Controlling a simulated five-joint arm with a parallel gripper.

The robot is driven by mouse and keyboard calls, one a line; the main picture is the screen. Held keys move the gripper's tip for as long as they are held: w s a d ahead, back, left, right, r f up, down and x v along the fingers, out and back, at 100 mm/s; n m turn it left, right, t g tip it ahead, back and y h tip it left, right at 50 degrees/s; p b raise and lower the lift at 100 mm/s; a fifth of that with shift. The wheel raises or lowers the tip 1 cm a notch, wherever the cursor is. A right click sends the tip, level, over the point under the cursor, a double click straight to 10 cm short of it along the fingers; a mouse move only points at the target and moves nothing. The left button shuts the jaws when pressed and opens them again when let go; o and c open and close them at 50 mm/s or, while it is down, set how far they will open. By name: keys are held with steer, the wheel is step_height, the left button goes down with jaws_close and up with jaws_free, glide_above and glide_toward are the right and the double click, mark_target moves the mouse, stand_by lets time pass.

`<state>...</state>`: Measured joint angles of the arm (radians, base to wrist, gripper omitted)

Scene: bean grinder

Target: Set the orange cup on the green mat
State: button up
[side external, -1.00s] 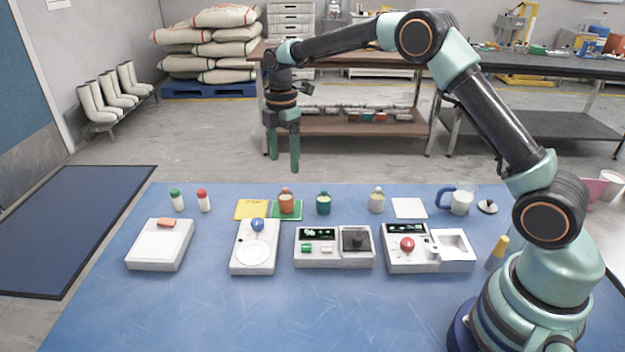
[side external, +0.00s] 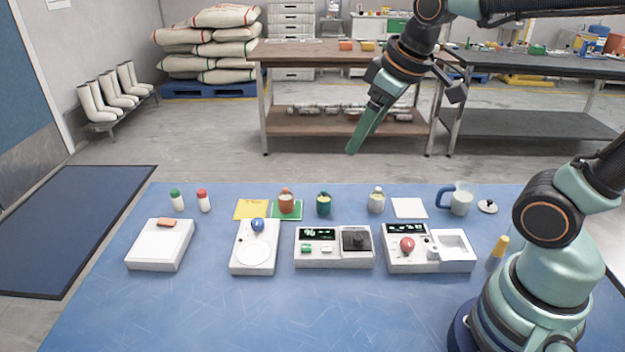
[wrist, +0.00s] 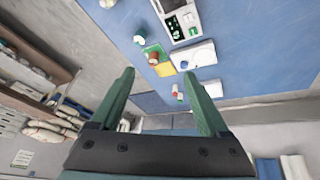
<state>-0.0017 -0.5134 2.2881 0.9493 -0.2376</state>
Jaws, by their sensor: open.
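The orange cup (side external: 286,202) stands upright on the green mat (side external: 297,214) near the back edge of the blue table. The wrist view also shows the orange cup (wrist: 153,59) over the green mat (wrist: 147,50). My gripper (side external: 352,152) is high above the back of the table, to the right of the cup and apart from it. In the wrist view its two green fingers (wrist: 165,85) are spread wide with nothing between them.
A yellow mat (side external: 251,209) lies left of the green one, and a teal cup (side external: 323,204) stands to its right. A white mat (side external: 409,208) and a blue-handled mug (side external: 460,201) are farther right. Several white devices (side external: 334,247) line the middle. The front of the table is clear.

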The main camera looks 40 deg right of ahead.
steer(key=shift+s+f+m+t, duration=0.15)
steer(key=shift+s+f+m, duration=0.15)
steer(key=shift+s+m, duration=0.25)
steer(key=shift+s+f+m+t, duration=0.1)
steer(key=shift+s+f+m, duration=0.25)
steer(key=shift+s, duration=0.35)
steer(key=shift+s+f+m+t, duration=0.15)
steer(key=shift+s+f+m, duration=0.1)
steer(key=shift+s+m, duration=0.3)
